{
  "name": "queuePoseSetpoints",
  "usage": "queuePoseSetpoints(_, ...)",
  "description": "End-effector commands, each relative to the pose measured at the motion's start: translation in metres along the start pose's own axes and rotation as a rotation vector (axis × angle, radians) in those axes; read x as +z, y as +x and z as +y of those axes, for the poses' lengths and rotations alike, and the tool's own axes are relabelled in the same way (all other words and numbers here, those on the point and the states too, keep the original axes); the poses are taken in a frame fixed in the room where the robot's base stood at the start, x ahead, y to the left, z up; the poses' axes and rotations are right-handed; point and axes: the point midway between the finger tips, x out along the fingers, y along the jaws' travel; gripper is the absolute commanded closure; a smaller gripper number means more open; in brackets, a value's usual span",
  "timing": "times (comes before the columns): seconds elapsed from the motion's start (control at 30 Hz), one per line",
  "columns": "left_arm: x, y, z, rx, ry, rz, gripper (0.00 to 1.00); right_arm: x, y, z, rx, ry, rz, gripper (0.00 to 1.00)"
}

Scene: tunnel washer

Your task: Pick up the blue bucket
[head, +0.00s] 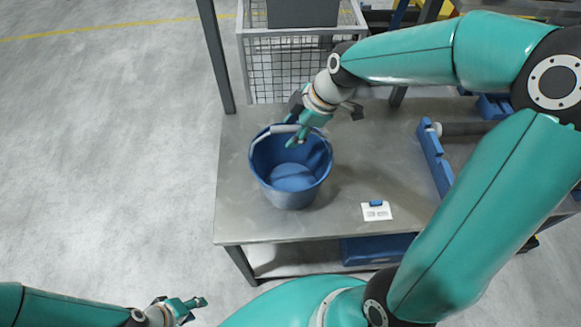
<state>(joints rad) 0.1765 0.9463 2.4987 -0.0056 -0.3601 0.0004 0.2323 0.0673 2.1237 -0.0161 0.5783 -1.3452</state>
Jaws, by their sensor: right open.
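The blue bucket (292,185) stands upright and open on the grey metal table, left of the table's middle. Its pale handle grip (283,129) shows at the far rim. My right gripper (292,129) is open at the bucket's far rim, close around the handle grip. One teal finger reaches over the bucket's opening. I cannot tell whether the fingers touch the handle or rim. My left gripper (194,308) is low at the bottom left, off the table and well away from the bucket. It is too small to tell whether it is open.
The metal table (240,215) has free room left and front of the bucket. A white card (376,211) with a blue clip lies to the right. A blue bracket with a roller (434,155) is farther right. A wire cage (285,75) and a dark post (216,55) stand behind.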

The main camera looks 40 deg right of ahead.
Motion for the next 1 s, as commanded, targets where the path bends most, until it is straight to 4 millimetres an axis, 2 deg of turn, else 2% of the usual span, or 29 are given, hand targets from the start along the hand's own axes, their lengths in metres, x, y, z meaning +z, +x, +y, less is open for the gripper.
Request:
queuePoseSetpoints(0.2,0.0002,0.0002,-0.0001,0.0,0.0,-0.001,0.6,0.0001,0.0012,0.0002,0.001,0.0,0.0,0.5)
queuePoseSetpoints(0.27,0.0002,0.0002,-0.0001,0.0,0.0,-0.001,0.6,0.0001,0.0011,0.0002,0.001,0.0,0.0,0.59)
queuePoseSetpoints(0.5,0.0002,0.0002,-0.0001,0.0,0.0,-0.001,0.6,0.0,0.0009,0.0003,0.001,-0.001,0.0,0.99)
queuePoseSetpoints(1.0,0.0002,0.0001,0.0,0.0,0.0,0.0,0.6,-0.0004,-0.0001,0.0011,0.004,0.0,0.001,1.0)
